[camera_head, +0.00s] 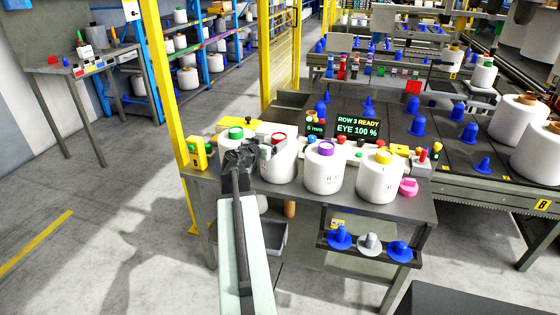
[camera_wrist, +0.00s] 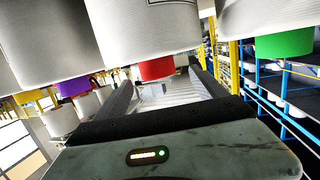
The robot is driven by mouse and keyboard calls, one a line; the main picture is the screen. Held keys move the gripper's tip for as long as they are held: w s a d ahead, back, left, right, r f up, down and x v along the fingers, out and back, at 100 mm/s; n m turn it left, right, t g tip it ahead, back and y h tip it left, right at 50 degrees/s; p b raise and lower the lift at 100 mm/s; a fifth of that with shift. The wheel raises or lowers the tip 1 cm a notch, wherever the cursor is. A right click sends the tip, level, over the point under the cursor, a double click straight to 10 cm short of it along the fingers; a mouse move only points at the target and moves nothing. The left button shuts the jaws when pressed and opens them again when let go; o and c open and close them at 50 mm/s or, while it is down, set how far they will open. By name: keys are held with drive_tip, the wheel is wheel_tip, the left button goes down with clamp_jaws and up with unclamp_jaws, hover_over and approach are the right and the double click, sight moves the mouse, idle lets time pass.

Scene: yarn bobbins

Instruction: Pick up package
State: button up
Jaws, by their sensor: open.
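White yarn packages with coloured core tops stand in a row on a grey table (camera_head: 412,198): green-topped (camera_head: 229,136), red-topped (camera_head: 277,162), purple-topped (camera_head: 324,171) and yellow-topped (camera_head: 379,180). Which one the task means is not shown. My gripper (camera_head: 243,157) is in front of the green-topped and red-topped packages and partly covers both. The wrist view is upside down; there my open gripper (camera_wrist: 160,78) has the red core end between its fingertips, with that white package (camera_wrist: 145,30) above. The jaws look empty; contact cannot be told.
A yellow device (camera_head: 197,153) stands at the table's left end and a pink item (camera_head: 408,187) at its right. Blue cones (camera_head: 340,238) sit on a lower shelf. A yellow post (camera_head: 160,90) rises at the left.

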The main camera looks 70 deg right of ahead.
sight(279, 135)
drive_tip(key=b+x, duration=0.1)
drive_tip(key=x, duration=0.5)
drive_tip(key=shift+s, duration=0.15)
drive_tip(key=shift+a, duration=0.1)
clamp_jaws()
